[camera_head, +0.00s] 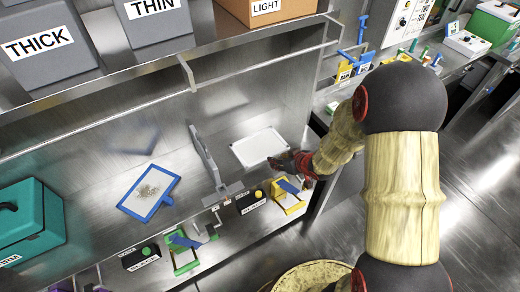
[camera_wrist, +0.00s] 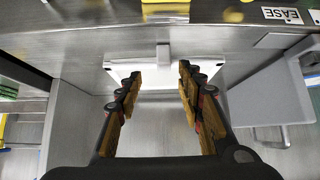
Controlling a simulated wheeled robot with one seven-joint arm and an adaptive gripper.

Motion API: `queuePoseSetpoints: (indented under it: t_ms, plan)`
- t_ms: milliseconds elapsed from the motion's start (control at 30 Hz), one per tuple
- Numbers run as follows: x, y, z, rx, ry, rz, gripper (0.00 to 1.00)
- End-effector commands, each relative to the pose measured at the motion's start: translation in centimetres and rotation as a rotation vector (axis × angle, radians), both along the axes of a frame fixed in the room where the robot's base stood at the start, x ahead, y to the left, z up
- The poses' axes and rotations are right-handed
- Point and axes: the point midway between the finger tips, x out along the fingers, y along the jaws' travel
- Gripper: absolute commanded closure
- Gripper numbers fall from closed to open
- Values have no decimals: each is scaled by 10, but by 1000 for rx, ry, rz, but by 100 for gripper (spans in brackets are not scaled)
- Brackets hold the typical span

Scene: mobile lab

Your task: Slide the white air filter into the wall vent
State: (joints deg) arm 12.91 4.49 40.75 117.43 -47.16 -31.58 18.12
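A flat white panel (camera_head: 258,148), which looks like the white air filter, lies on the metal bench near the back wall. In the wrist view a white panel with a small tab (camera_wrist: 163,56) shows just beyond my fingertips. My gripper (camera_head: 290,163) is at the panel's right end in the head view. In the wrist view my gripper (camera_wrist: 160,75) has its two fingers well apart with nothing clearly between them. I cannot make out a wall vent in either view.
A blue-framed filter (camera_head: 149,193) with a dirty centre lies left. An upright metal divider (camera_head: 204,160) stands between it and the white panel. A yellow fixture (camera_head: 289,199) and green fixture (camera_head: 183,254) sit along the front edge. A teal case (camera_head: 30,222) stands far left.

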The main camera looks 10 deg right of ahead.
Motion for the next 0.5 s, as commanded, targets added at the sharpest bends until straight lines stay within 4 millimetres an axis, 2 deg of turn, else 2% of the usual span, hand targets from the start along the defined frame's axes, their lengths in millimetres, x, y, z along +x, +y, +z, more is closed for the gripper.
queuePoseSetpoints:
  t_ms: [400,500]
  plan:
    - [32,19,-34,-1,1,-1,62]
    - [35,20,-34,-2,-1,-1,62]
